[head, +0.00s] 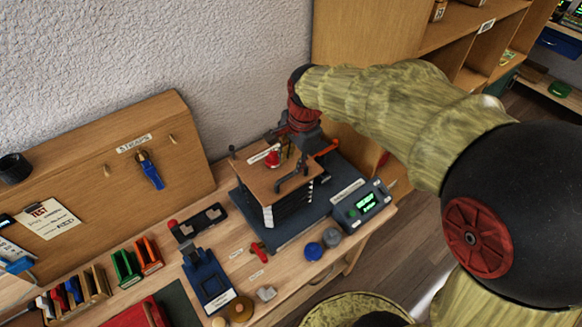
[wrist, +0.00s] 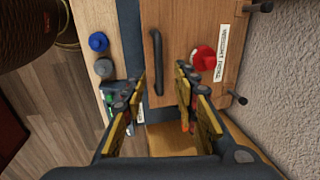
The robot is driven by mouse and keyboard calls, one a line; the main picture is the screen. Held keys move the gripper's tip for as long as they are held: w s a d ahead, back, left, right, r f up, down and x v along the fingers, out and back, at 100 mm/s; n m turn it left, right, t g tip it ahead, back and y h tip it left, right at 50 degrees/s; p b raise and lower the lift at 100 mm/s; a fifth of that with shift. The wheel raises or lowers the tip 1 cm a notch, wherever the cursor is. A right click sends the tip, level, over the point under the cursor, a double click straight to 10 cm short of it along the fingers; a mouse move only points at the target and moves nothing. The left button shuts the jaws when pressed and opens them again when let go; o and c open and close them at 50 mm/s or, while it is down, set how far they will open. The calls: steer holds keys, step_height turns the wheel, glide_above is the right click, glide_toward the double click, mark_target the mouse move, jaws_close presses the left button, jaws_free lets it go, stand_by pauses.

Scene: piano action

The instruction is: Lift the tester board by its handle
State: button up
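The tester board (head: 262,178) is a flat wooden board with a red knob, small pegs and a white label. It lies on top of a layered block on a dark blue base. Its handle (head: 292,181) is a dark bar. In the wrist view, the board (wrist: 185,25) fills the upper middle, with the handle (wrist: 157,65) running lengthwise. My gripper (wrist: 161,76) is open and empty. Its two yellow-padded fingers appear on either side of the handle's near end. I cannot tell whether they are level with it. In the head view, my gripper (head: 302,145) is over the board's far right part.
A red knob (wrist: 203,57) stands on the board beside the right finger. A tester box with a green display (head: 361,205) is right of the base. Blue and grey round caps (head: 314,250) lie in front. A wooden shelf (head: 365,35) stands behind my arm.

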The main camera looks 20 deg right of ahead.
step_height(320, 180, up, 7)
steer(key=s, duration=0.1)
steer(key=shift+s+d+f, duration=0.15)
steer(key=shift+d, duration=0.1)
steer(key=shift+c, duration=0.2)
stand_by(2.0)
